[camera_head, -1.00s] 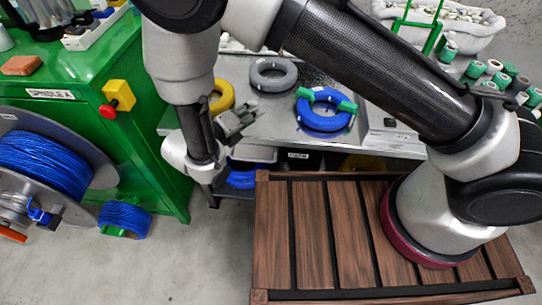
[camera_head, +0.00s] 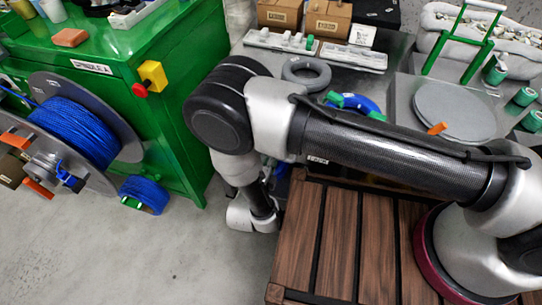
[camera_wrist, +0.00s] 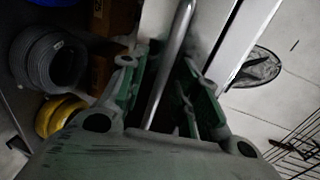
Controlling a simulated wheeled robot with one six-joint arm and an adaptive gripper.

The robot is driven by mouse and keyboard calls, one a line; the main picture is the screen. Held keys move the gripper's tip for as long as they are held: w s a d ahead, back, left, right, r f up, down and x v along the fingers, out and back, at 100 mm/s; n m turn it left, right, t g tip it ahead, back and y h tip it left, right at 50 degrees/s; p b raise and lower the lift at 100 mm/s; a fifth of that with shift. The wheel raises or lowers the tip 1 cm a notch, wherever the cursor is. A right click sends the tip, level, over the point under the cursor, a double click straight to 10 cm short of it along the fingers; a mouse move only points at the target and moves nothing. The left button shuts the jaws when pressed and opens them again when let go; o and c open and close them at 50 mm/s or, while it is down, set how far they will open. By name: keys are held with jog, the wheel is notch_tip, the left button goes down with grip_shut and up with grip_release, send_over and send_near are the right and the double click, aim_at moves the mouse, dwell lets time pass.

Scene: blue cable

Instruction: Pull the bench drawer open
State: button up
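In the wrist view, my gripper (camera_wrist: 172,72) has its two green-grey fingers apart, one on each side of a shiny metal bar (camera_wrist: 181,25) that looks like the drawer handle. The bar runs between the fingers, nearer the left one, with a dark gap on the right. I cannot see firm contact on both sides. A pale panel (camera_wrist: 226,42), perhaps the drawer front, lies beside the bar. In the head view, my arm hides the gripper and the drawer. The steel bench (camera_head: 398,80) shows behind the arm.
A green cabinet (camera_head: 185,90) and a blue cable reel (camera_head: 75,130) stand at the left. A grey coil (camera_head: 306,72), a blue coil (camera_head: 365,103) and a round grey plate (camera_head: 455,110) are on the bench. Grey floor (camera_head: 150,250) is clear at the lower left.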

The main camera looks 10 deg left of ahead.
jog(key=shift+w, duration=0.25)
jog(key=shift+c, duration=0.5)
grip_shut()
jog(key=shift+s, duration=0.15)
